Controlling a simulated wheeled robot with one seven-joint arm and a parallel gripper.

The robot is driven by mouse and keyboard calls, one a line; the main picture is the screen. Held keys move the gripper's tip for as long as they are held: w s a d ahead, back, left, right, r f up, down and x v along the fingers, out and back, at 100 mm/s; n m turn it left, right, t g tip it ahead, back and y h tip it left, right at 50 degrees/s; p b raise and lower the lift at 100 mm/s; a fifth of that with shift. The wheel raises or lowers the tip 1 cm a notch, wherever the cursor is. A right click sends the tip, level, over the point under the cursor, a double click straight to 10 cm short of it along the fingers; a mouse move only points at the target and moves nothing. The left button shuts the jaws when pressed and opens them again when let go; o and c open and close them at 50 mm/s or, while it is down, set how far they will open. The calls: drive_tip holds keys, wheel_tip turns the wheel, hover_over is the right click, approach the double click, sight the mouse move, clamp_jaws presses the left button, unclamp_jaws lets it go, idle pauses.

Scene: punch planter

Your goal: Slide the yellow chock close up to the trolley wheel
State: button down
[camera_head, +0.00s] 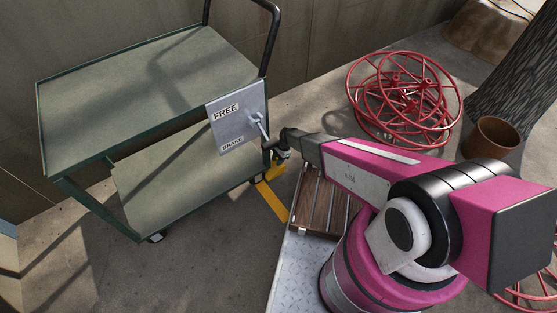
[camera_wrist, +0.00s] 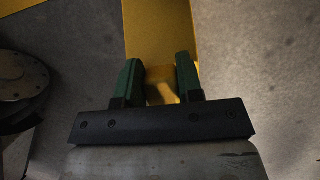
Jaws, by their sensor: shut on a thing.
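The yellow chock (camera_head: 276,168) is on the floor by the right end of the green trolley (camera_head: 130,75), partly hidden by my gripper (camera_head: 283,152). In the wrist view, the two green fingers of my gripper (camera_wrist: 160,80) are shut on a yellow part of the chock (camera_wrist: 161,74). A dark trolley wheel (camera_head: 257,180) shows under the trolley's right corner, close to the chock on its left. I cannot tell whether the two touch. Another wheel (camera_head: 157,238) is at the trolley's front corner.
A sign plate marked FREE and BRAKE (camera_head: 238,118) with a lever hangs on the trolley's right end. A yellow floor line (camera_head: 272,201) runs nearby. A slatted wooden piece (camera_head: 320,203) lies right of it. Red wire reels (camera_head: 405,97) and a brown pot (camera_head: 491,138) stand further right.

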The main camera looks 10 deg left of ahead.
drive_tip(key=shift+s+a, duration=0.35)
drive_tip(key=shift+s, duration=0.05)
drive_tip(key=c, duration=0.7)
unclamp_jaws()
drive_tip(key=shift+r, duration=0.1)
drive_tip(key=v, duration=1.1)
drive_tip(key=d+r+n+t+h, duration=0.15)
drive_tip(key=d+r+n, duration=0.25)
drive_tip(key=d+r, duration=1.5)
drive_tip(key=s+d+r+n, duration=0.1)
drive_tip(key=s+d+r, duration=0.1)
drive_tip(key=d+r, duration=0.4)
drive_tip(key=s+d+r+n+t+h, duration=0.1)
drive_tip(key=s+d+r, duration=0.2)
drive_tip(key=d+r, duration=0.2)
drive_tip(key=s+d+r+n+t, duration=0.1)
drive_tip(key=s+d+r+n, duration=0.1)
drive_tip(key=d+r, duration=0.4)
drive_tip(key=shift+s+d+r+h, duration=0.15)
drive_tip(key=shift+d+r, duration=0.05)
drive_tip(key=shift+d, duration=0.55)
drive_tip(key=shift+s+d+r+h, duration=0.1)
drive_tip(key=shift+s+d+r, duration=0.05)
drive_tip(key=shift+d, duration=0.65)
